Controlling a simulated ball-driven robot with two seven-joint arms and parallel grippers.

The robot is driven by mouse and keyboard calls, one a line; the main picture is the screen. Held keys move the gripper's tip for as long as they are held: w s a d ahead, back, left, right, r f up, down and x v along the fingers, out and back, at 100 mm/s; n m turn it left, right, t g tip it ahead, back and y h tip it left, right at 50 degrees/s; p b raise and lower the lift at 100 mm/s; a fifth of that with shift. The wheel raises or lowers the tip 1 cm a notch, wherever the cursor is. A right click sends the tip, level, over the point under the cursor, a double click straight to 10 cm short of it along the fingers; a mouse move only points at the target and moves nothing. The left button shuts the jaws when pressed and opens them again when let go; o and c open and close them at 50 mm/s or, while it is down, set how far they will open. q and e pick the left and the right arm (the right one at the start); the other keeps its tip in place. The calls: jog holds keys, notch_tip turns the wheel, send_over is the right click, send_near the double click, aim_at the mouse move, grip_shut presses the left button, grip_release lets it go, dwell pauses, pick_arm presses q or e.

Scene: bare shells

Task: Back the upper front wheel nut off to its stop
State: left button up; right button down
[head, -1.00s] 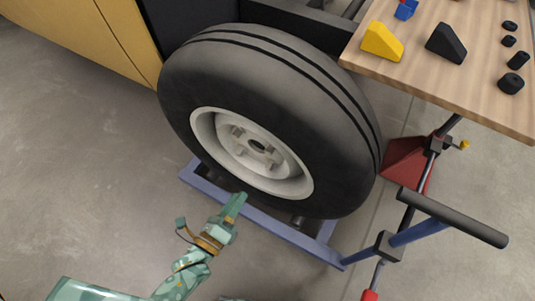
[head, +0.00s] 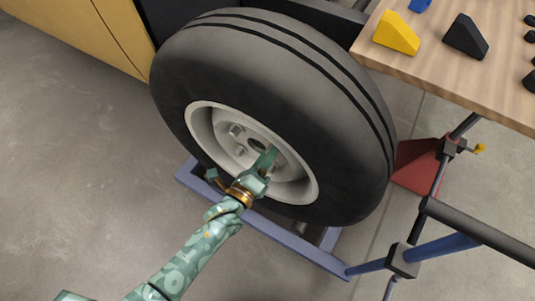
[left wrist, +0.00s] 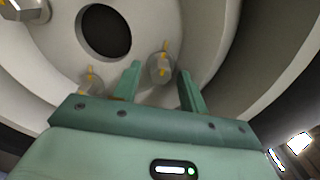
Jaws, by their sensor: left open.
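The wheel (head: 330,120) stands upright with its pale rim and hub facing me. Hub nuts show in the head view, one at the upper left (head: 236,130) and one below it (head: 240,151). My left gripper (head: 268,158) is over the hub's lower right part, hiding what lies behind it. In the left wrist view its open fingers (left wrist: 160,70) stand either side of a grey nut (left wrist: 161,64) with yellow marks, with gaps visible. I cannot tell how deep they reach, nor which nut is the upper front one. My right gripper is out of view.
A second marked nut (left wrist: 90,82) sits close left of the fingers, near the dark hub hole (left wrist: 104,32). The rim's lip surrounds the hand. A blue frame (head: 295,242) lies under the wheel. A wooden table (head: 460,75) with blocks stands at upper right.

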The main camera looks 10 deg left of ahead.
pick_arm(q)
jog(key=shift+w+d, duration=0.1)
jog(key=shift+w, duration=0.2)
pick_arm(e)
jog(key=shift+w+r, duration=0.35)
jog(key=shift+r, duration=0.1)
pick_arm(q)
jog(key=shift+c, duration=0.3)
grip_shut()
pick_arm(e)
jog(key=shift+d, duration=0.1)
